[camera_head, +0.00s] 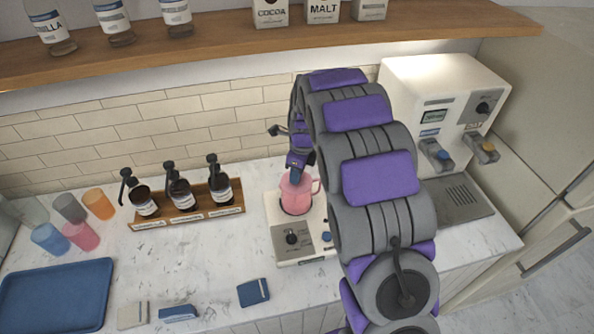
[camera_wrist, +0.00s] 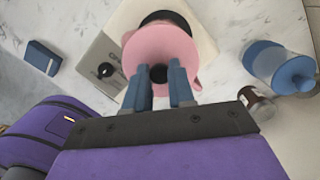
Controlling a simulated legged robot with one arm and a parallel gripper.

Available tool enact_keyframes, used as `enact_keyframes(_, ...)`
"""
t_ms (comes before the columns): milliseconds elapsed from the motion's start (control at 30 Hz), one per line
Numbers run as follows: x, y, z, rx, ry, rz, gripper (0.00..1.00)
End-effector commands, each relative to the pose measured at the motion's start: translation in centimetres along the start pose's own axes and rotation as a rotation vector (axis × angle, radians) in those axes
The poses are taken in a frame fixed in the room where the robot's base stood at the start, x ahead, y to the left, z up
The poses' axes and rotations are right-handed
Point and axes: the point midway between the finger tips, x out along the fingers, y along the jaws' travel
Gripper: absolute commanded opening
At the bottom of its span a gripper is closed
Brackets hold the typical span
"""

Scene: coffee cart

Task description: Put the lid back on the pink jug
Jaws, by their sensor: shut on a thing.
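The pink jug (camera_head: 296,197) stands upright on a white appliance base (camera_head: 285,246) with a knob, and its handle is on the right. In the wrist view a round pink surface (camera_wrist: 160,48) with a dark knob fills the space at my fingertips; I take it for the lid at the jug's mouth. My gripper (camera_head: 296,177) is right over the jug, pointing down. In the wrist view my gripper's blue fingers (camera_wrist: 161,78) are shut on the dark knob of the lid. I cannot tell whether the lid is seated or just above the rim.
A rack (camera_head: 188,213) of pump bottles and several coloured cups (camera_head: 98,203) stand to the left. A blue tray (camera_head: 55,298) lies at front left. A white coffee machine (camera_head: 443,100) stands right. A clear blue-capped container (camera_wrist: 275,68) and small jar (camera_wrist: 257,104) are near the jug.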

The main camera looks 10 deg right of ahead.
Motion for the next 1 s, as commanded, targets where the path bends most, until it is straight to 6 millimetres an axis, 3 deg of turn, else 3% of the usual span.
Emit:
enact_keyframes(467, 0.01, 0.02, 0.06, 0.0, 0.0, -0.001, 0.0)
enact_keyframes(500, 0.01, 0.01, 0.06, 0.0, 0.0, -0.001, 0.26)
enact_keyframes(800, 0.01, 0.0, 0.06, 0.0, 0.0, -0.001, 0.53)
enact_keyframes(967, 0.01, 0.01, 0.06, 0.0, 0.0, -0.001, 0.53)
enact_keyframes(1000, 0.01, 0.0, 0.06, 0.0, 0.0, -0.001, 0.57)
